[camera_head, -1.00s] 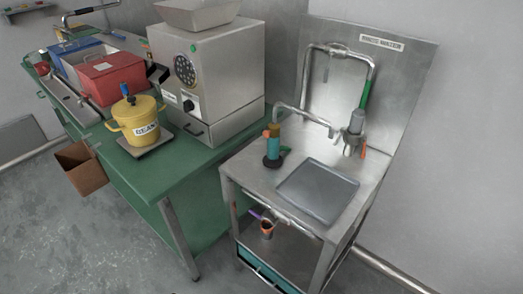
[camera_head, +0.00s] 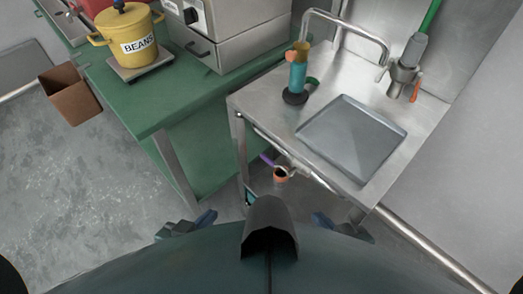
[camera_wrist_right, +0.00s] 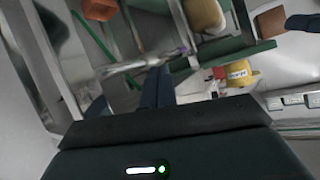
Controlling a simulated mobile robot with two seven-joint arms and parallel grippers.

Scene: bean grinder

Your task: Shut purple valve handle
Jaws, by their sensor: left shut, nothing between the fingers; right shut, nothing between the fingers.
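The purple valve handle (camera_head: 267,159) is a small lever on the pipework under the front of the metal sink stand (camera_head: 375,178). It points up and to the left in the head view. It also shows as a small purple spot in the right wrist view (camera_wrist_right: 183,50), beyond the fingertips. My left gripper (camera_head: 205,218) is low, left of the handle and nearer to me, shut and empty. My right gripper (camera_head: 320,220) is low, right of the handle, also shut and empty; its fingers show together in the right wrist view (camera_wrist_right: 158,75). Neither gripper touches the handle.
An orange-brown cup (camera_head: 281,174) sits just below the pipe. A tray (camera_head: 350,135) and a teal cylinder (camera_head: 297,76) are on the sink top. The green table (camera_head: 150,100), with a yellow pot (camera_head: 133,40), stands left. Floor at left is clear.

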